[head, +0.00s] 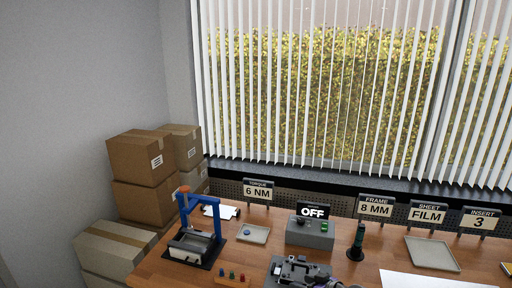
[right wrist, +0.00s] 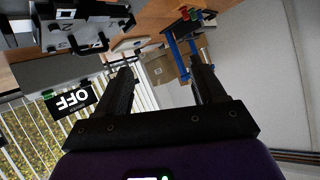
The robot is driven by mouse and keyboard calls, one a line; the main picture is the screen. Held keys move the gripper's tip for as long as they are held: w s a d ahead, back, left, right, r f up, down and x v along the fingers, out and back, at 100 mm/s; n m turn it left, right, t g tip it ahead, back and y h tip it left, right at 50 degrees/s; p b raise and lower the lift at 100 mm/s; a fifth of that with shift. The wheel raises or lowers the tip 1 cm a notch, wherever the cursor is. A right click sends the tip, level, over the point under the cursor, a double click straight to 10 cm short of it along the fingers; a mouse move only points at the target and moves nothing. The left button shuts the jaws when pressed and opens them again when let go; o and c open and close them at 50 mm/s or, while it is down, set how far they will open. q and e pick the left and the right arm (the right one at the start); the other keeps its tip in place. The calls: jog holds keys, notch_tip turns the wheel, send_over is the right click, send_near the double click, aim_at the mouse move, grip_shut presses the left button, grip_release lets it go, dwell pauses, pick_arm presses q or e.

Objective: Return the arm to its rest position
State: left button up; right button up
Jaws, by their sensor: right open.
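My right gripper (right wrist: 163,82) shows in the right wrist view, with its two dark fingers spread wide and nothing between them. The view is upside down, and the gripper appears raised clear of the table. Beyond the fingers are the blue press frame (right wrist: 172,48) and a cardboard box. In the head view I cannot clearly pick the right gripper out from the dark parts at the bottom edge. My left gripper is in neither view.
Cardboard boxes (head: 143,160) are stacked at left; a blinded window is behind.

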jog(key=s+a+f+m+g, duration=0.3)
jog(key=s+a+f+g, duration=0.1)
jog(key=s+a+f, duration=0.9)
jog(key=s+d+f+m+g+h, duration=0.25)
jog(key=s+f, duration=0.25)
jog(key=s, duration=0.6)
jog(key=s+d+f+m+g+h, duration=0.1)
jog(key=s+d+f+m+g, duration=0.3)
jog(key=s, duration=0.7)
pick_arm(q)
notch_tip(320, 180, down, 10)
jog(key=b, duration=1)
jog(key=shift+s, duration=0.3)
pick_arm(e)
notch_tip(320, 180, down, 11)
jog(key=s+n+t, duration=0.1)
jog(key=t, duration=0.1)
jog(key=shift+s+h, duration=0.2)
jog(key=shift+h, duration=0.15)
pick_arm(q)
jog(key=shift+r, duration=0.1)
